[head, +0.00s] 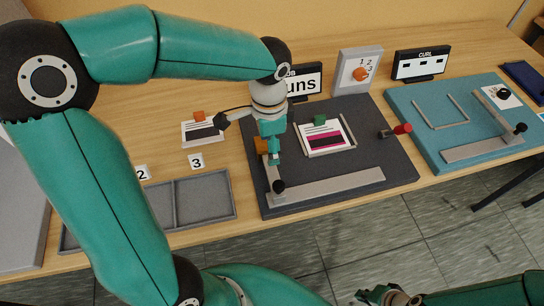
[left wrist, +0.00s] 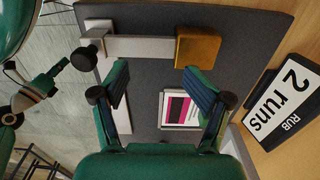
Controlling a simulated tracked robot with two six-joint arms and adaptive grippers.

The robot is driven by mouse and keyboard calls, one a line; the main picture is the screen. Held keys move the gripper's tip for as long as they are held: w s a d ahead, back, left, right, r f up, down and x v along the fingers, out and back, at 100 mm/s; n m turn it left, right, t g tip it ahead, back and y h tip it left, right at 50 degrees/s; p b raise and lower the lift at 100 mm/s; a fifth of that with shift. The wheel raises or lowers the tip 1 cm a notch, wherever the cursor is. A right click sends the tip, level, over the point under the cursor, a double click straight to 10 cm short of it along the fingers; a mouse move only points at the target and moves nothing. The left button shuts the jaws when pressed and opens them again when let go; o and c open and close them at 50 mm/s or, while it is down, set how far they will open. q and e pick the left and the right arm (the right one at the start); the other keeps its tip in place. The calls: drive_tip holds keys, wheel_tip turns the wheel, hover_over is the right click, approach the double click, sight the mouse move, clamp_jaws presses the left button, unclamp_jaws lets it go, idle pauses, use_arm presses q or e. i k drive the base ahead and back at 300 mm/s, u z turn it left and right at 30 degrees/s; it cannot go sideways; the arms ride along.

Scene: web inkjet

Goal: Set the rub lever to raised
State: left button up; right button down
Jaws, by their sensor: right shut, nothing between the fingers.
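On the dark grey board (head: 380,165) beside the "RUB 2 runs" sign (left wrist: 285,100), a flat grey arm (head: 268,176) has a black knob (head: 278,187) at its near end and an ochre block (left wrist: 198,47) at its far end. No label shows which is the rub lever. My left gripper (head: 274,152) is open and empty above the board, near the ochre block; its spread fingers (left wrist: 160,88) show in the left wrist view. My right gripper (head: 388,296) is shut and empty at the bottom edge, before the table.
A card with magenta and black bands (head: 326,138) lies in a frame on the board. A long grey bar (head: 330,186) runs along its front. A dial panel (head: 360,72) stands behind. A teal board (head: 425,105) is right, a grey tray (head: 205,200) left.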

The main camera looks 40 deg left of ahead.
sight(403, 128)
drive_tip(key=k, duration=1)
